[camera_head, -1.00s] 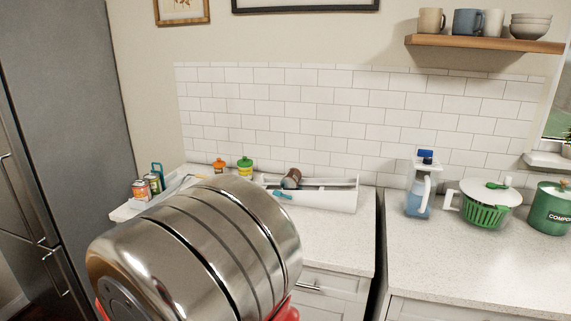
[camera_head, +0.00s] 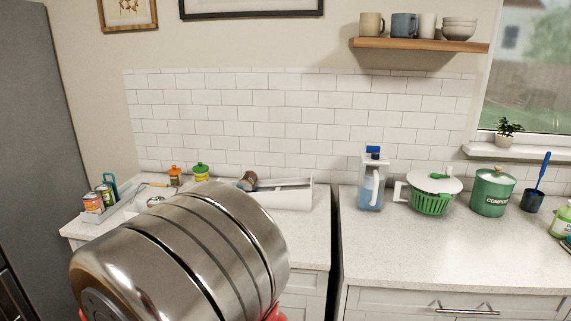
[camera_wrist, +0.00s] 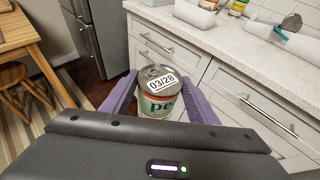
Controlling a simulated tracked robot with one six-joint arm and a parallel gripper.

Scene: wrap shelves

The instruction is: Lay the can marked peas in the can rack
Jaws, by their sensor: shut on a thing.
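In the wrist view my gripper (camera_wrist: 160,80) is shut on a can (camera_wrist: 158,104). The can has a silver lid with a white sticker reading 03/28. Its green and pale label shows "pe", the rest hidden by my gripper. The can is held upright in front of the drawers, apart from the counter. In the head view my metal arm hides the gripper and the can. A pale grey rack (camera_head: 96,217), which looks like the can rack, stands at the counter's left end with an orange-labelled can (camera_head: 92,203) and a darker can (camera_head: 105,194) at it.
On the left counter (camera_head: 302,228) are an orange-lidded jar (camera_head: 175,177), a green-lidded jar (camera_head: 201,172) and a white tray-like holder (camera_head: 285,195). A gap parts it from the right counter, which bears a pitcher (camera_head: 371,187), a green colander (camera_head: 431,200) and a compost bin (camera_head: 492,194).

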